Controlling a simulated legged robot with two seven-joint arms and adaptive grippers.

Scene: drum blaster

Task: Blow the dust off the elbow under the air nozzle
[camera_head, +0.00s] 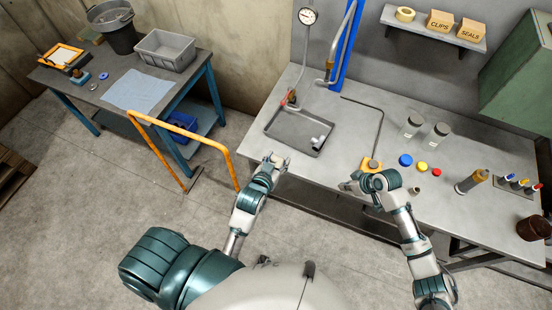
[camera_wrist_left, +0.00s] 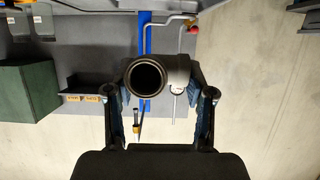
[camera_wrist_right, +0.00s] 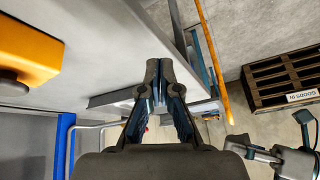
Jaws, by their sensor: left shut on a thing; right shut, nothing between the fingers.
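My left gripper (camera_head: 276,161) is shut on the elbow (camera_head: 281,164), just in front of the bench edge and the grey tray. In the left wrist view the grey elbow (camera_wrist_left: 147,77) sits between the two fingers, its dark round opening facing the camera. Dust on it cannot be made out. Two pipe ends hang near the blue post: one (camera_head: 326,80) beside the post, one with a red part (camera_head: 289,98) by the tray; I cannot tell which is the air nozzle. The elbow is apart from both. My right gripper (camera_head: 350,187) is shut and empty, left of an orange block with a round knob (camera_head: 372,164).
The grey tray (camera_head: 271,129) holds a small pale piece. Jars (camera_head: 436,136), coloured caps (camera_head: 405,160) and bottles stand on the bench at right. A side table (camera_head: 97,75) with a grey bin (camera_head: 166,49) and an orange rail (camera_head: 170,127) stand at left.

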